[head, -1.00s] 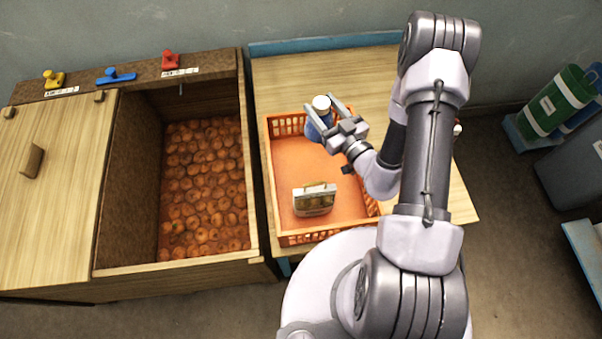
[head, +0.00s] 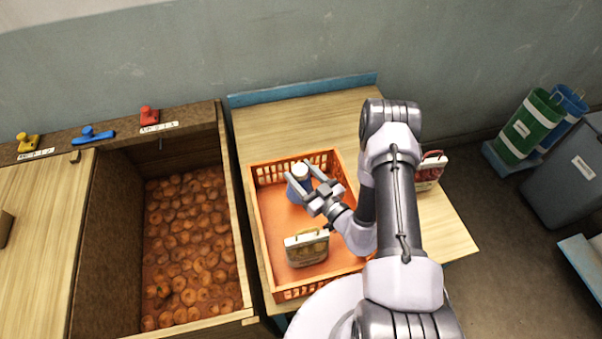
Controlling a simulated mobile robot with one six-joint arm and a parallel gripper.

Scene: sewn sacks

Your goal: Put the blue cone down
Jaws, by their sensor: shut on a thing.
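The blue cone (head: 298,188), with a white top, is between the fingers of my gripper (head: 303,183). My gripper is shut on it. The cone is over or inside the back part of the orange crate (head: 262,232); I cannot tell whether its base touches the crate floor. My gripper's fingers reach in from the right and hide part of the cone.
A pale box-like pack with a handle (head: 307,248) stands in the front of the crate. A red and white pack (head: 430,171) stands on the table (head: 270,125), right of my arm. An open wooden bin (head: 105,235) of round orange-brown things is at left. The table behind the crate is clear.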

